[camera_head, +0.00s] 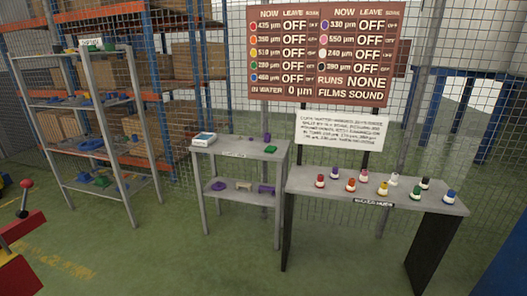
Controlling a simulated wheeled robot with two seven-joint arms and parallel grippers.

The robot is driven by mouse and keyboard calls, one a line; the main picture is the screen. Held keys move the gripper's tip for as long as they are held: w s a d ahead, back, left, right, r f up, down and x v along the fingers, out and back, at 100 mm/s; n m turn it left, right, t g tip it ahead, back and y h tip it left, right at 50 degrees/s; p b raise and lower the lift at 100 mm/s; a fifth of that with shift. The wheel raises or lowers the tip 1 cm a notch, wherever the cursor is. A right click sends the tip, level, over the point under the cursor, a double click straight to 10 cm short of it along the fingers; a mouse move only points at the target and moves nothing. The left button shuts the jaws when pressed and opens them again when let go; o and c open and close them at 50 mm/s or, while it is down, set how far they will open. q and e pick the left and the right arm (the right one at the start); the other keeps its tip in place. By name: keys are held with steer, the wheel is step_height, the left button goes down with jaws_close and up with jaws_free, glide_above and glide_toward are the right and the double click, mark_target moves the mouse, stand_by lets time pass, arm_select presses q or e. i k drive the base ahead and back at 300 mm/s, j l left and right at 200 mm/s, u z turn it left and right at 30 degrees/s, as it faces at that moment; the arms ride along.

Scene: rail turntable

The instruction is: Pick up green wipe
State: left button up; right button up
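A small flat green piece (271,149), which looks like the green wipe, lies on the top of the grey middle table (235,147), near its right front corner. A small purple object (267,137) stands just behind it. Other green pieces lie on the shelf rack at the left, one on its lowest shelf (102,181); they are too small to identify. Neither of my grippers shows in this view.
A white box (203,139) sits at the middle table's left end; purple items (265,189) lie on its lower shelf. The right table (315,181) holds several coloured bottles. A red-knobbed lever (26,184) stands at the left edge. Green floor (170,255) in front is clear.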

mark_target(270, 149)
steer(key=z, duration=3.65)
steer(key=u, duration=3.65)
steer(key=i+j, duration=0.3)
steer(key=i, duration=0.2)
steer(key=i+j+u, duration=0.1)
steer(key=i+j, duration=0.2)
steer(key=i, duration=0.15)
